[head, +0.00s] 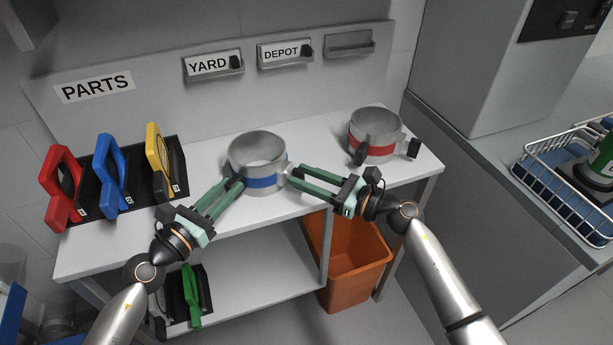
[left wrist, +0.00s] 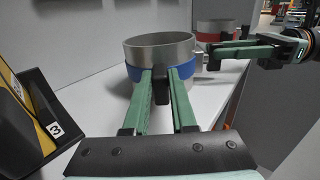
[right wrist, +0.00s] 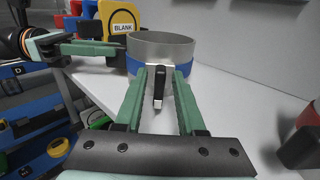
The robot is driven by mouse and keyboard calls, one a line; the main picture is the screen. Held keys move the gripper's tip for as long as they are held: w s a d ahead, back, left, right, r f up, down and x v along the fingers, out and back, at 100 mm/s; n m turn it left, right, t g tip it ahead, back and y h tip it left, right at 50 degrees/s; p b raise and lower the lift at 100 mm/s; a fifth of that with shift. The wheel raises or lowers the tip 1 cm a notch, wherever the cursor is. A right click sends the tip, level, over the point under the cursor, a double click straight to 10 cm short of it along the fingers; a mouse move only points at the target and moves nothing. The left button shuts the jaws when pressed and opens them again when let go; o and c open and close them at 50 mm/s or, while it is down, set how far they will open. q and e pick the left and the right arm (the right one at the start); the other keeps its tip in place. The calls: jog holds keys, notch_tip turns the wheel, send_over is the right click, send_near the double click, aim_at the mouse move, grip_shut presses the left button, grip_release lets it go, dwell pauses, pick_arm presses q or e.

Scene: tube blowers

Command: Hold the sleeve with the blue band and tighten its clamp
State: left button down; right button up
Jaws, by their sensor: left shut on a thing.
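The grey metal sleeve with the blue band (head: 264,182) stands upright on the white bench; it also shows in the left wrist view (left wrist: 165,52) and the right wrist view (right wrist: 168,50). My left gripper (head: 238,181) is at its left side, shut on a black grip (left wrist: 160,84) that sticks out from the sleeve. My right gripper (head: 292,174) is at its right side. Its fingers are apart, with the black clamp lever (right wrist: 158,88) between them. In the right wrist view the lever hangs downward. In the head view the fingers mostly hide it.
A second sleeve with a red band (head: 372,148) stands to the right. Red, blue and yellow-handled parts (head: 158,150) stand in a black rack at the left. YARD (head: 213,66) and DEPOT (head: 285,54) holders are on the back panel. An orange bin (head: 350,262) is below.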

grip_shut()
jog(key=shift+m, duration=0.3)
dwell(0.3)
jog(key=m, duration=0.4)
jog(key=shift+w+d+f+m, duration=0.1)
jog(key=shift+w+d+m, duration=0.1)
jog(key=shift+w+m, duration=0.1)
jog(key=m, duration=0.4)
jog(key=shift+w+d+f, duration=0.1)
jog(key=shift+w+f, duration=0.05)
jog(key=m, duration=0.5)
jog(key=shift+w+d+f, duration=0.1)
jog(key=shift+f, duration=0.15)
jog(key=shift+f+m, duration=0.2)
jog(key=shift+m, duration=1.7)
